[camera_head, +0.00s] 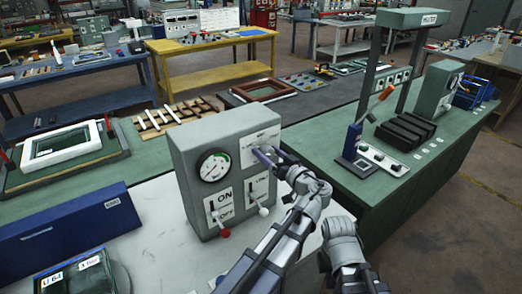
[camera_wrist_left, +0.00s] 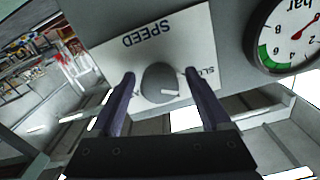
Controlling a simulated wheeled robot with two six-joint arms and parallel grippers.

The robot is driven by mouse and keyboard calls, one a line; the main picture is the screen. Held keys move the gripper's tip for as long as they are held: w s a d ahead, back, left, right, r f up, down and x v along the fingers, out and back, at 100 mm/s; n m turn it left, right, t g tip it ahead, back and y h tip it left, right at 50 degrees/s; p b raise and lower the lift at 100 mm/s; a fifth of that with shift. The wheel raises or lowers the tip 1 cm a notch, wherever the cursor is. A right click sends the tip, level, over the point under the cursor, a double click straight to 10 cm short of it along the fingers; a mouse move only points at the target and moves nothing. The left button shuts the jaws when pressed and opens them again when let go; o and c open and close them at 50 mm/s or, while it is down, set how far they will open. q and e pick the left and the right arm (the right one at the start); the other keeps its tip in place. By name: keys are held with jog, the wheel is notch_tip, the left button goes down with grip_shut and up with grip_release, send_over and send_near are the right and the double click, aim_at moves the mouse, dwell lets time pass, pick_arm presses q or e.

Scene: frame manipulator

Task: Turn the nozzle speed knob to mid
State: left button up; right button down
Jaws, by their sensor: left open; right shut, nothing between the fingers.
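The nozzle speed knob (camera_wrist_left: 160,82) is a dark grey round knob with a pale pointer mark, on a white plate marked SPEED (camera_wrist_left: 150,45). The wrist picture shows the plate upside down, with the mark toward the lower right. My left gripper (camera_wrist_left: 162,105) is open, with one finger on each side of the knob and visible gaps. Its right finger partly covers the SLOW label. In the head view my left gripper (camera_head: 265,158) is at the upper right of the grey control box (camera_head: 182,160) and hides the knob. My right gripper (camera_head: 343,228) is shut, to the right of the box.
The box also has a pressure gauge (camera_head: 213,165), an ON/OFF lever (camera_head: 220,210) and a second lever (camera_head: 256,195) below my left gripper. A blue case (camera_head: 70,230) lies left of the box. A green bench (camera_head: 400,190) stands at the right.

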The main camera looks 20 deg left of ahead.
pick_arm(q)
jog(key=shift+s+d+r, duration=0.1)
jog(key=shift+d, duration=0.1)
jog(key=shift+c, duration=0.6)
jog(key=shift+a, duration=0.1)
jog(key=shift+c, duration=1.4)
grip_shut()
